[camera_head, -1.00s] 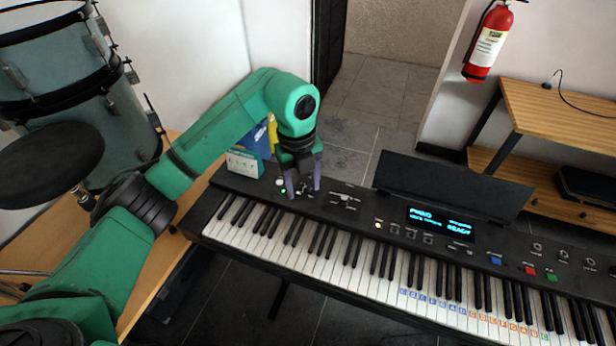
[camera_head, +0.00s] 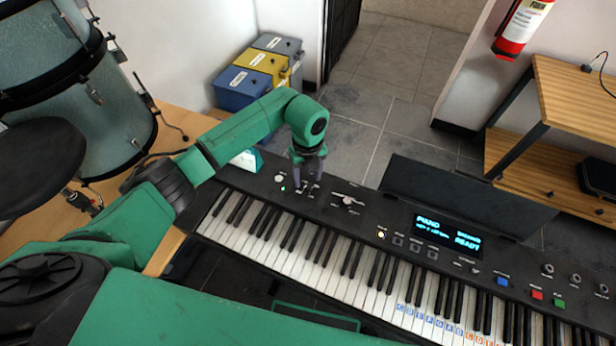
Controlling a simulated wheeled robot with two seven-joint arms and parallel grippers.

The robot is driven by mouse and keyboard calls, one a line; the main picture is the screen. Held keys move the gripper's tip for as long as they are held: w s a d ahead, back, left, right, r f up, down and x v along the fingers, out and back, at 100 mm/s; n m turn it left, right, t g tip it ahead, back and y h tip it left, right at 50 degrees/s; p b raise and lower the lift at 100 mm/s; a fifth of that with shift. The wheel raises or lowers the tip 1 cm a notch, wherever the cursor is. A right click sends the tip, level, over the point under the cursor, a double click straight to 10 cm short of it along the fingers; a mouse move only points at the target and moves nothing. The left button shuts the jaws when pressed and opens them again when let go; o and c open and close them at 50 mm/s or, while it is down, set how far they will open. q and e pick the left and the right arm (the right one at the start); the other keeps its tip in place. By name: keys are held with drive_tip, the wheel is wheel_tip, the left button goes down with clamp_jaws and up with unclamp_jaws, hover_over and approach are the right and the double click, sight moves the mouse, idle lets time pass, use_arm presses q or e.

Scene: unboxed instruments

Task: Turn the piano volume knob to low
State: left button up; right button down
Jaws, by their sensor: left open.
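The black piano (camera_head: 330,223) runs from the centre to the lower right, keys toward me. On its left panel are a round white knob (camera_head: 280,177) and a pale control with a pointer-like shape (camera_head: 348,200). Their labels are too small to read, so I cannot tell which is the volume knob. My left gripper (camera_head: 305,182) is open, pointing down over the panel between these two controls. I see nothing between its fingers. Whether the tips touch the panel is unclear. My right gripper is not in view.
The raised dark music stand (camera_head: 465,200) and lit display (camera_head: 447,232) are right of the gripper. Blue and yellow boxes (camera_head: 262,70) stand behind the arm. A drum (camera_head: 85,110) is at left. A wooden shelf (camera_head: 580,100) and fire extinguisher (camera_head: 522,28) are at right.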

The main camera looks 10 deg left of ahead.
sight(308, 186)
use_arm(q)
wheel_tip(308, 186, down, 3)
drive_tip(key=shift+r, duration=0.15)
drive_tip(key=shift+f, duration=0.2)
drive_tip(key=shift+s, duration=0.1)
clamp_jaws()
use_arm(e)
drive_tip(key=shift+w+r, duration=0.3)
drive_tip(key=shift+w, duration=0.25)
